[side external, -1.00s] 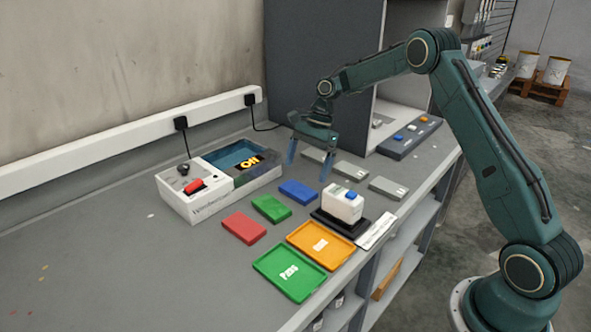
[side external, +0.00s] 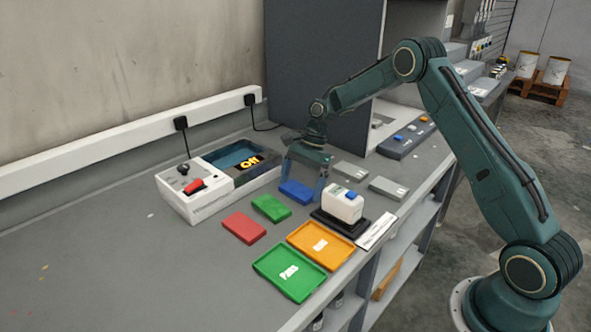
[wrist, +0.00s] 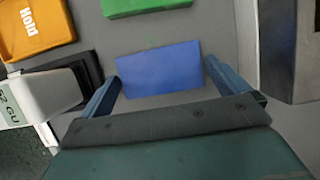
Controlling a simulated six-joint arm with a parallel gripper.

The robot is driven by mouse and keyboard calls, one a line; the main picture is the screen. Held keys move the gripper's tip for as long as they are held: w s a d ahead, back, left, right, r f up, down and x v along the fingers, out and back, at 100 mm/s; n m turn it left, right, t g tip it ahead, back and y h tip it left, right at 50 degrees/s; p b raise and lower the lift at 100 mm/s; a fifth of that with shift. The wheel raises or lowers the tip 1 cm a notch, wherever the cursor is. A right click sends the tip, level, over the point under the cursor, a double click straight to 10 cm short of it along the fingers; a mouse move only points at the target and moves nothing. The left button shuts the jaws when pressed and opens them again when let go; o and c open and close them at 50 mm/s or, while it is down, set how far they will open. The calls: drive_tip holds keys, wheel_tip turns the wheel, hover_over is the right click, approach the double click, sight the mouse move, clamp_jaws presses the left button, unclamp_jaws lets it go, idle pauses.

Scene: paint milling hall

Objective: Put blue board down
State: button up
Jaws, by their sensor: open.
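A green board (side external: 271,208), a red board (side external: 244,228), an orange tray (side external: 345,246) and a green tray (side external: 268,282) are in front. A white machine (side external: 190,208) stands left. The bench's left front is clear.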

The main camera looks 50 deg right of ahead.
sight(299, 191)
idle(0.4)
drive_tip(key=c, duration=0.7)
drive_tip(key=shift+r, duration=0.1)
drive_tip(key=shift+r, duration=4.95)
drive_tip(key=s+a+n+g+h, duration=0.1)
drive_tip(key=s+a+n, duration=0.1)
drive_tip(key=n, duration=0.3)
drive_tip(key=s+a+r+n+g+h, duration=0.1)
drive_tip(key=s+a+n, duration=0.1)
drive_tip(key=n, duration=0.3)
drive_tip(key=s+a+r+n+g+h, duration=0.1)
drive_tip(key=s+a+n+g, duration=0.1)
drive_tip(key=n, duration=0.2)
drive_tip(key=shift+a+r+n, duration=0.2)
drive_tip(key=shift+a+n, duration=0.2)
